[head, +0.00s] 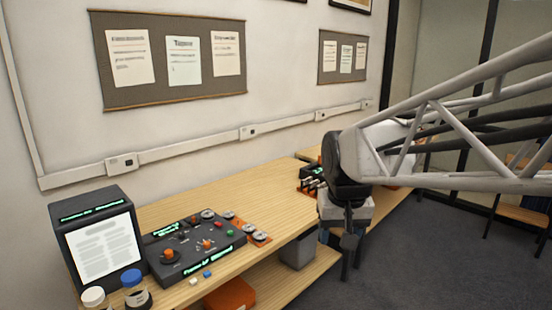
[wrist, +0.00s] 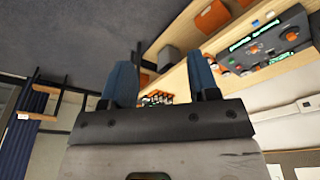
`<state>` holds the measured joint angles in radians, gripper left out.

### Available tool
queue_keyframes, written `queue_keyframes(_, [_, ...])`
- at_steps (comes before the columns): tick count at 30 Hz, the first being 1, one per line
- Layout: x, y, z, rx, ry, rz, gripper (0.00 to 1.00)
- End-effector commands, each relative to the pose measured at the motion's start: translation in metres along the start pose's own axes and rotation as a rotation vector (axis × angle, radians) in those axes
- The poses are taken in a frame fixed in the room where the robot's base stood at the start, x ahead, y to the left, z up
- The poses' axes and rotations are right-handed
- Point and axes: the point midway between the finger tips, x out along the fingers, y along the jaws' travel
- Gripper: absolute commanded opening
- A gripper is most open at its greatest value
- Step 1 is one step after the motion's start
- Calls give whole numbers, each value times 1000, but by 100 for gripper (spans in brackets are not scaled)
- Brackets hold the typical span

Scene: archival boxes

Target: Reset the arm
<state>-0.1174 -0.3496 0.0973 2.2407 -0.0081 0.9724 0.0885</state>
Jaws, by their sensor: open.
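My arm (head: 470,140) reaches in from the right in the head view, and its lattice links hang over the floor beside the bench. My gripper (head: 345,243) points down in front of the bench's far part, apart from the bench top as far as I can tell. In the wrist view my gripper (wrist: 161,78) shows two blue fingers spread wide with nothing between them. The bench parts seen past the fingers are farther away.
A wooden bench (head: 185,212) runs along the wall. It holds a black control panel (head: 190,245), a screen box (head: 97,240) and two lidded jars (head: 135,290). A grey bin (head: 297,252) and an orange box (head: 230,294) sit below. Dark floor (head: 425,250) lies open at right.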

Motion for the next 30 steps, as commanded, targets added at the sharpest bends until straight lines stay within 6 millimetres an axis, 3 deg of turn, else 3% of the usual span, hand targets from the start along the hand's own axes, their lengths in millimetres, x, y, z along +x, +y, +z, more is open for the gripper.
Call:
queue_keyframes(3, [0, 12, 32, 10, 10, 4, 55])
queue_keyframes(18, [17, 47, 152, 43, 45, 20, 55])
queue_keyframes(24, [24, 52, 175, 50, 51, 24, 55])
queue_keyframes(30, [27, 53, 181, 51, 52, 25, 55])
